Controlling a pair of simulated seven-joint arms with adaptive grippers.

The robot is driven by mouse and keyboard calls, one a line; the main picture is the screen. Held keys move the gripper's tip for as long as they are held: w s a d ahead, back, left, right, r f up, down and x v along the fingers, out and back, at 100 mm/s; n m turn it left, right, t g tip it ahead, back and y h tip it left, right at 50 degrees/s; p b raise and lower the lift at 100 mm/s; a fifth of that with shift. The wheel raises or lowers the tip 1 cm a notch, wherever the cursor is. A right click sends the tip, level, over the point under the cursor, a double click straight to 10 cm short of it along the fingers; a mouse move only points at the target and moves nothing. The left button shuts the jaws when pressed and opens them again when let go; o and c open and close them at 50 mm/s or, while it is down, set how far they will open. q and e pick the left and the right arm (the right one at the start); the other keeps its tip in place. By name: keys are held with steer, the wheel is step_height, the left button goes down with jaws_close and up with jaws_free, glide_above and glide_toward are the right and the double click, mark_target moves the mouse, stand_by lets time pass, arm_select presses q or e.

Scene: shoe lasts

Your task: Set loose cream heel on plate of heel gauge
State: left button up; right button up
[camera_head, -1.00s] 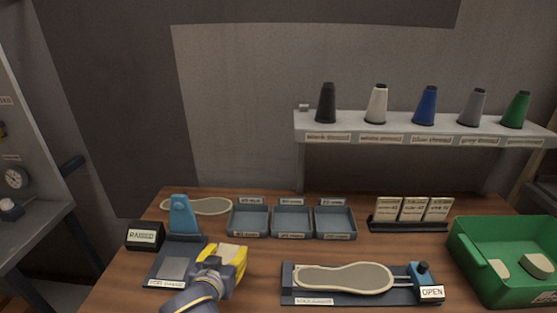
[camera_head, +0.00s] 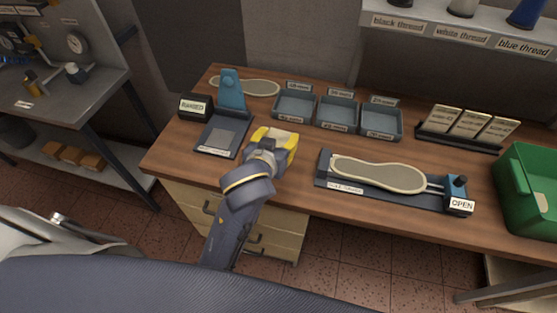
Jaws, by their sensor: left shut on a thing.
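The heel gauge (camera_head: 207,143) stands at the left of the bench, with a blue upright at its back and a bare grey plate (camera_head: 217,139) in front. A sign beside it reads RAISED (camera_head: 194,107). My left gripper (camera_head: 274,139) is just right of the gauge, its yellow fingers shut on a cream heel (camera_head: 273,133). The fingers hide much of the heel. I cannot tell how high it is above the bench. My right gripper is not in view.
Three blue-grey trays (camera_head: 328,115) stand behind. A sole clamp (camera_head: 330,181) marked OPEN holds a sole (camera_head: 378,174) to the right. A card rack (camera_head: 455,140) and a green bin (camera_head: 510,190) are further right. A loose sole (camera_head: 257,88) lies behind the gauge.

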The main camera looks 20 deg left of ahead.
arm_select(q)
steer(key=shift+a+r, duration=0.2)
steer(key=shift+f, duration=4.8)
steer(key=shift+f, duration=0.15)
steer(key=o, duration=1.2)
